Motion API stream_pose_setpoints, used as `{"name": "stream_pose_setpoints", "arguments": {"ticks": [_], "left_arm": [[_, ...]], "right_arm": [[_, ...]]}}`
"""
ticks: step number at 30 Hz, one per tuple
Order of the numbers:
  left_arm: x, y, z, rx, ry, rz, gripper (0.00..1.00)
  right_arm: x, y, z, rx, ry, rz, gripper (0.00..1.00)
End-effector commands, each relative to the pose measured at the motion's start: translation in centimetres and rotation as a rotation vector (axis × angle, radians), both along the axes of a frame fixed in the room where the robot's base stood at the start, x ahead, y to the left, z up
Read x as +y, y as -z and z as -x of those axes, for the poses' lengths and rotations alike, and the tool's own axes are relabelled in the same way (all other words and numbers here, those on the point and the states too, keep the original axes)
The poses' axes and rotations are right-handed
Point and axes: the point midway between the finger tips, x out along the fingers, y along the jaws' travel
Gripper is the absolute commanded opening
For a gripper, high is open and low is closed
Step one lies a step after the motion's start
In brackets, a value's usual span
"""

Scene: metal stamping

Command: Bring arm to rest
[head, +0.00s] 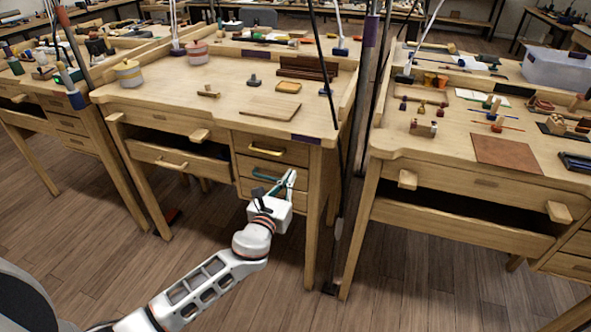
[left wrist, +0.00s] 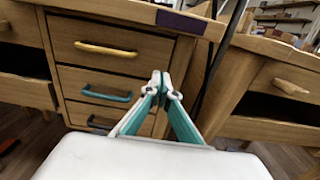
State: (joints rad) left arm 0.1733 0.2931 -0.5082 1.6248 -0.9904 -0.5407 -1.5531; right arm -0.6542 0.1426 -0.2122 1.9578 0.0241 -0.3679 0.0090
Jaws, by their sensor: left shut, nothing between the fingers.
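My left gripper (head: 284,183) is in front of the middle workbench's drawers, below the tabletop level. Its green and white fingers meet at their tips in the left wrist view (left wrist: 160,82), shut with nothing between them. My left arm reaches up from the bottom left of the head view, bent at the wrist. In the left wrist view, the drawer stack shows behind the fingers, with a yellow handle (left wrist: 106,49) on top and a teal handle (left wrist: 107,93) below it. The fingers appear apart from the drawers. My right gripper shows in neither view.
The middle workbench (head: 190,101) holds two striped pots, a flat wooden board (head: 270,110) and small tools. The right workbench (head: 440,146) carries a brown sheet (head: 506,150) and several small tools. Dark poles stand between these benches. Wooden floor (head: 400,280) is clear in front.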

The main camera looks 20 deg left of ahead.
Motion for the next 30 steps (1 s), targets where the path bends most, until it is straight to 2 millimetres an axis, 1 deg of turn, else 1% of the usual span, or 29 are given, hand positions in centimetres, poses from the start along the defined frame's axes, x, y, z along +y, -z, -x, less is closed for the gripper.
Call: {"name": "stream_pose_setpoints", "arguments": {"ticks": [1,6,10,16,17,19,20,23,24,26,27,29,30], "left_arm": [[0.0,0.0,1.1,0.002,0.001,0.001,0.0],[0.1,0.1,3.9,0.001,0.001,0.0,0.0],[0.2,0.0,5.0,0.0,0.001,0.0,0.0],[0.2,0.1,5.5,0.002,0.0,0.006,0.0],[0.2,0.3,5.6,0.007,0.0,0.019,0.0],[0.1,1.3,6.3,0.037,0.0,0.093,0.0],[0.1,2.0,6.7,0.057,-0.001,0.147,0.0],[-0.1,5.6,9.2,0.161,-0.02,0.435,0.0],[-0.3,7.3,10.6,0.213,-0.037,0.59,0.0],[-0.5,9.9,13.0,0.292,-0.08,0.845,0.0],[-0.6,11.6,14.7,0.342,-0.117,1.022,0.0],[-0.9,13.7,17.3,0.406,-0.184,1.28,0.0],[-1.1,15.0,19.1,0.442,-0.237,1.453,0.0]], "right_arm": [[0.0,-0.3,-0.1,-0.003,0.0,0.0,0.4],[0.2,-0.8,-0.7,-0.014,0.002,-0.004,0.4],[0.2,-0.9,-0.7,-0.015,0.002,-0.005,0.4],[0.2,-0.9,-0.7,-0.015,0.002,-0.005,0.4],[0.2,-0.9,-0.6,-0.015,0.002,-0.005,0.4],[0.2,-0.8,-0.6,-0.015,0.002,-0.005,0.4],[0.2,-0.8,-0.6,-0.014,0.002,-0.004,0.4],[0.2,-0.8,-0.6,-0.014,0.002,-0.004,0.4],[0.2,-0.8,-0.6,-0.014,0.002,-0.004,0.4],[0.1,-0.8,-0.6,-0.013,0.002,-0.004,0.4],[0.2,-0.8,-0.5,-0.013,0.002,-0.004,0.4],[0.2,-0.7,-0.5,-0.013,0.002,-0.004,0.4],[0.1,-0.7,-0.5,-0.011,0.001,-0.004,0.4]]}}
